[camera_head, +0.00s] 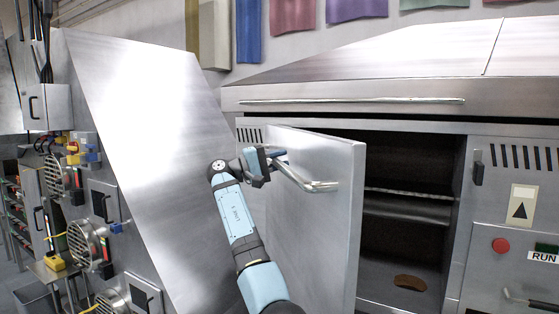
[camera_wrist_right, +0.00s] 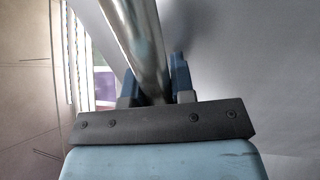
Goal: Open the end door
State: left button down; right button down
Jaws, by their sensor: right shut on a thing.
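The end door (camera_head: 325,235) is a flat grey metal panel standing partly open, swung out from its cabinet. Its bent silver bar handle (camera_head: 312,184) is on the outer face. My right gripper (camera_head: 275,160) is shut on the far end of this handle, at the door's left side in the head view. In the right wrist view, the handle (camera_wrist_right: 138,45) runs up between the blue fingertips of the right gripper (camera_wrist_right: 154,80). The cabinet interior (camera_head: 410,235) is dark. My left gripper is not in view.
A shelf (camera_head: 410,208) and a brown piece (camera_head: 410,282) are inside the cabinet. A slanted metal panel (camera_head: 140,120) stands left of my arm. Right of the opening are a red button (camera_head: 500,245) and a RUN label (camera_head: 543,257).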

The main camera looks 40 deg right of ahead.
jog(key=c, duration=1)
grip_release()
jog(key=b+v, duration=0.1)
jog(key=v, duration=1.3)
jog(key=shift+f+b, duration=0.1)
jog(key=shift+b, duration=0.25)
jog(key=shift+d, duration=0.1)
